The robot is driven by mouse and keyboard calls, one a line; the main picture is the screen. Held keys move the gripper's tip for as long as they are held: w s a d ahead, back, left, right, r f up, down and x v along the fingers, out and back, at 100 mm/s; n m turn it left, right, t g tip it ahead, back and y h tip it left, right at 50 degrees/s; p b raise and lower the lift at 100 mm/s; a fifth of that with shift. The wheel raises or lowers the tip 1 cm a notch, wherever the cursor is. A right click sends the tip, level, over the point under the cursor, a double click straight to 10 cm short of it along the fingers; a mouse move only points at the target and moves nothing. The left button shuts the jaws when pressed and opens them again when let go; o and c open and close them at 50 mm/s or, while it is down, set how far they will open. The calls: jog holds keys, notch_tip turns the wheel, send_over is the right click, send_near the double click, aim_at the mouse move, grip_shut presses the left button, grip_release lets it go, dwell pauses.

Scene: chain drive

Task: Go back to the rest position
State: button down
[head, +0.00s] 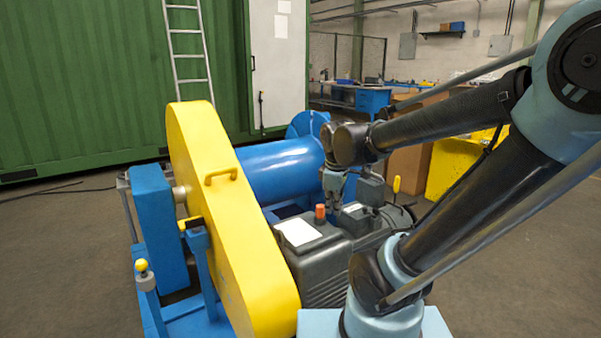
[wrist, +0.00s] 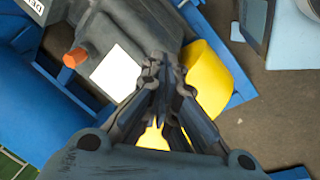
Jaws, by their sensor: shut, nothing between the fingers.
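My gripper (head: 336,203) hangs down over the dark motor housing in the head view, just right of the orange knob. In the wrist view the two fingers of my gripper (wrist: 158,60) meet at their tips, with nothing between them. The fingertips appear against the dark motor housing (head: 318,262) with its white label; I cannot tell whether they touch it. My arm reaches in from the right side of the head view.
A yellow chain guard (head: 228,215) stands left of the motor, on a blue frame (head: 155,225). A blue cylinder (head: 285,168) lies behind. An orange knob (head: 320,212) sticks up close to my gripper. A yellow bin (head: 455,170) stands at right. Floor at left is open.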

jog(key=s+d+f+m, duration=0.6)
jog(key=s+d+m, duration=0.3)
jog(key=s+m, duration=0.2)
jog(key=shift+s+f+m+g, duration=0.3)
jog(key=shift+m, duration=0.7)
